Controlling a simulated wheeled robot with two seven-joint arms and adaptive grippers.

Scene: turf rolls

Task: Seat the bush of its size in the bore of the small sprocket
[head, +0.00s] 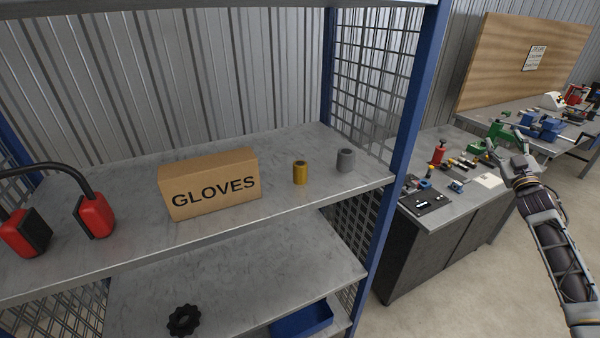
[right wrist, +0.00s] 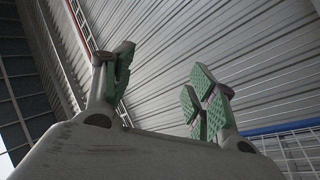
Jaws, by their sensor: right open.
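In the head view a brass-yellow bush (head: 300,172) stands upright on the upper shelf, right of the glove box. A grey bush (head: 346,160) stands upright to its right, near the shelf's right end. A dark toothed sprocket (head: 184,320) lies on the lower shelf near the bottom edge; I cannot tell whether it is the small one. My right gripper (head: 505,143) is raised at the right, in front of the workbench and far from the bushes. In the right wrist view its green-padded fingers (right wrist: 160,95) are spread and empty. My left gripper is not in view.
A GLOVES box (head: 210,184) and red-black ear defenders (head: 95,217) stand on the upper shelf (head: 270,203). A blue post (head: 398,150) and wire mesh close its right end. A blue bin (head: 302,318) sits on the lower shelf. A cluttered workbench (head: 440,212) stands at right.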

